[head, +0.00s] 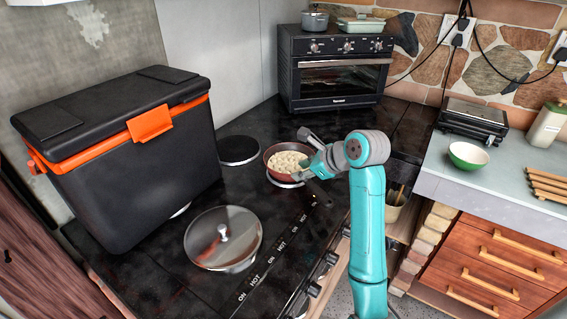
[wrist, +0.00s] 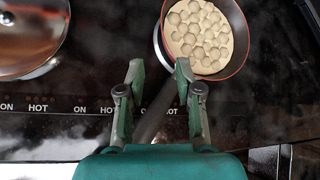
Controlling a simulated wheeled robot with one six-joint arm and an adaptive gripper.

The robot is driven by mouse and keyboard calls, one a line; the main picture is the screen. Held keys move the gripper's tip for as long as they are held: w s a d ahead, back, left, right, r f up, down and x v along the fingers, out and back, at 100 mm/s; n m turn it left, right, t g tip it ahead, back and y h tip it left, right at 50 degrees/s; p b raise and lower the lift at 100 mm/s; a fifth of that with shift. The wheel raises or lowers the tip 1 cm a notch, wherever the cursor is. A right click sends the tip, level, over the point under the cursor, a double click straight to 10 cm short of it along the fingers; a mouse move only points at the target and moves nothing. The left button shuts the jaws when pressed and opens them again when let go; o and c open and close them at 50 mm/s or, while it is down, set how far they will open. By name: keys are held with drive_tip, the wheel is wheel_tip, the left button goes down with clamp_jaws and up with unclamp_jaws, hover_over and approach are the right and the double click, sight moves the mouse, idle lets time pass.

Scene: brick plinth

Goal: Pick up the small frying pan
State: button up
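The small frying pan (head: 271,152) has a reddish rim and holds pale, lumpy food. It sits on the black stovetop, and its dark handle (head: 318,192) points toward the front right. In the wrist view, the pan (wrist: 246,50) is at the top right, ahead of the fingers. Its handle (wrist: 156,112) runs down between the two fingers as seen from the wrist; I cannot tell the height gap. My gripper (wrist: 160,72) is open, with nothing held. In the head view, my gripper (head: 304,156) is over the pan's right side and hides part of it.
A lidded pan (head: 222,240) stands at the front left of the stovetop (head: 150,270). A black and orange cooler (head: 130,160) blocks the left. A toaster oven (head: 340,75) stands at the back. A green bowl (head: 468,156) is on the right counter. An empty burner (head: 238,150) lies left of the pan.

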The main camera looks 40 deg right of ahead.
sight(285, 172)
drive_tip(key=x, duration=0.5)
drive_tip(key=shift+w, duration=0.2)
drive_tip(key=x, duration=0.4)
drive_tip(key=shift+w+d+r, duration=0.15)
drive_tip(key=shift+w+d, duration=0.05)
drive_tip(key=shift+w, duration=0.1)
drive_tip(key=shift+w+f, duration=0.45)
drive_tip(key=shift+c, duration=0.3)
clamp_jaws()
